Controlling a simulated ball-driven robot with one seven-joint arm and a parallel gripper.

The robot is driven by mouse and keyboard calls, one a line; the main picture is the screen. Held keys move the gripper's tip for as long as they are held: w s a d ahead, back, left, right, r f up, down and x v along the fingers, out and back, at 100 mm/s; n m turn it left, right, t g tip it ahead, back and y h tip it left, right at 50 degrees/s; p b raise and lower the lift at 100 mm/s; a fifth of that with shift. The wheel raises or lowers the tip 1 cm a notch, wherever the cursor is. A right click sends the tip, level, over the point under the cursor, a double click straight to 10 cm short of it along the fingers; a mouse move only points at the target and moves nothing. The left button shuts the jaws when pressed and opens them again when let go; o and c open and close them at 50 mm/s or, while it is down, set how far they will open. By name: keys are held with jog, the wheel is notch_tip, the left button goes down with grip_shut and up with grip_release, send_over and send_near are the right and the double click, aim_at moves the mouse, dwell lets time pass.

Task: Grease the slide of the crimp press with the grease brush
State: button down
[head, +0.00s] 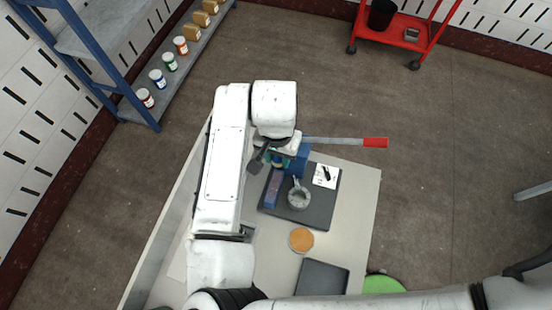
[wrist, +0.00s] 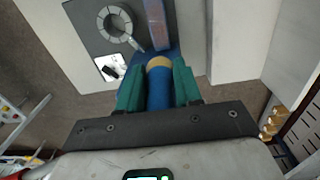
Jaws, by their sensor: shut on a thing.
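My gripper (wrist: 159,70) is shut on a blue cylinder with a tan end, which looks like the grease brush (wrist: 160,90). The tan end points away from my palm, toward the blue crimp press (head: 299,162). In the head view my gripper (head: 277,160) is beside the press body, partly hidden by my arm. A long purple-blue bar, apparently the slide (head: 272,188), lies in front of the press; the wrist view shows it beyond the brush tip (wrist: 155,22). I cannot tell whether the tip touches anything. The press's grey lever has a red handle (head: 375,142).
A dark plate (head: 322,215) carries a grey ring (head: 299,198) and a white card (head: 326,176). An open orange-filled tin (head: 301,240) and a black tray (head: 322,278) are on the table (head: 358,210). A shelf with jars (head: 169,62) stands left; a red trolley (head: 405,32) stands behind.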

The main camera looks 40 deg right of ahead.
jog(key=c, duration=1.4)
grip_release()
grip_shut()
jog(key=shift+f+b, duration=2.6)
jog(key=shift+f, duration=1.25)
jog(key=shift+s, duration=0.1)
